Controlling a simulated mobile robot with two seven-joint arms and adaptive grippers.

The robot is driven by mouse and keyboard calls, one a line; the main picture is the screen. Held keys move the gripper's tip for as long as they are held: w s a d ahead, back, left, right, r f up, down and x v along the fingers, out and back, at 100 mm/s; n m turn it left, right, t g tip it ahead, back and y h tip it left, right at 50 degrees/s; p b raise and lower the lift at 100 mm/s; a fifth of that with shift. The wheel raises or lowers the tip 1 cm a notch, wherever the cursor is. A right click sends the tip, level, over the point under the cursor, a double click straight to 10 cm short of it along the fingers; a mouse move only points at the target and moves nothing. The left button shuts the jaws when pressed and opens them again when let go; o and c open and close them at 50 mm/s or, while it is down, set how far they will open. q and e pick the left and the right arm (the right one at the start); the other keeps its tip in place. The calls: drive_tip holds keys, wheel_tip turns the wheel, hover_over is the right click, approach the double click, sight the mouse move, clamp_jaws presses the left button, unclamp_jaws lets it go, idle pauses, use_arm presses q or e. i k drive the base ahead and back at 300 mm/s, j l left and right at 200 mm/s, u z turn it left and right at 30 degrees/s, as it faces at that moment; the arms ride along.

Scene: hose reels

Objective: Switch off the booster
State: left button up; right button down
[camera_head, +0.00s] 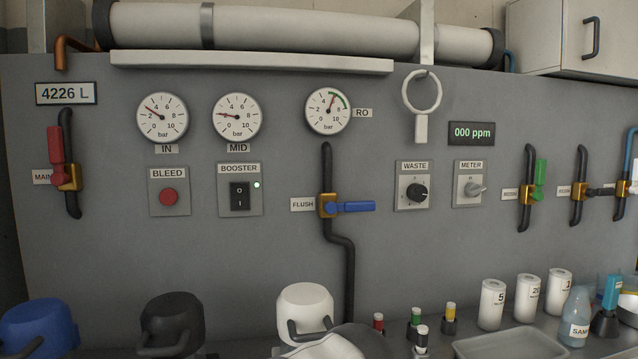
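The booster panel (226,208) is on the grey wall, left of centre, under the MID gauge. Its black rocker switch (240,196) carries an O mark above and an I mark below. Which side of the rocker is pressed in is too small to tell. Neither gripper shows in this view, and nothing touches the switch.
A red BLEED button (168,197) is left of the booster panel. The blue-handled FLUSH valve (349,207) is to its right. Blue (38,327), black (172,320) and white (305,302) handled things stand below. The wall before the switch is clear.

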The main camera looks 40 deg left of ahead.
sight(241, 191)
drive_tip(key=u, duration=1.9)
drive_tip(key=j, duration=0.5)
